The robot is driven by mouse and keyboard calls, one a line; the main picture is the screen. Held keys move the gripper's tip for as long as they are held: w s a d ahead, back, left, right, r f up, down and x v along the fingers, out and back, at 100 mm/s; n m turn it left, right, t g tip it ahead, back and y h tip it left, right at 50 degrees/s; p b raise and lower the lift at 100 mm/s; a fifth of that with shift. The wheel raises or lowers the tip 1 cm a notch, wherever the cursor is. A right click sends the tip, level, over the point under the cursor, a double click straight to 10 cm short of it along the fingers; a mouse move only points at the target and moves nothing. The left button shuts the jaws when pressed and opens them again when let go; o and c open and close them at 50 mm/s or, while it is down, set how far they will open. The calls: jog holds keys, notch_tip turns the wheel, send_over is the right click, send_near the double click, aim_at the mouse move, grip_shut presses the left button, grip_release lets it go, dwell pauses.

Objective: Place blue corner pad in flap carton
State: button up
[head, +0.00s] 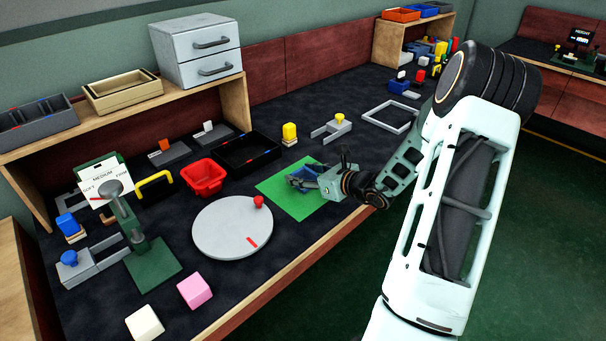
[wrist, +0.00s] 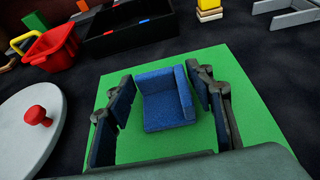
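The blue corner pad (wrist: 165,103) is an L-shaped block with a raised side, lying on a green mat (wrist: 255,95) in the wrist view. My gripper (wrist: 163,92) is open, with one finger to the left of the pad and one to its right. A gap shows on the left; the right finger is very near the raised side. In the head view my gripper (head: 312,180) is low over the green mat (head: 284,206) and partly hides the pad. I cannot identify a flap carton in either view.
Left of the mat are a round grey turntable (head: 228,230) with a red knob, a red bin (head: 203,178) and a black divided tray (head: 246,152). A yellow block (head: 289,131) and a grey bracket (head: 331,127) stand behind. The table's front edge (head: 300,262) is close.

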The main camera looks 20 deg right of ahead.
jog(key=shift+o, duration=0.8)
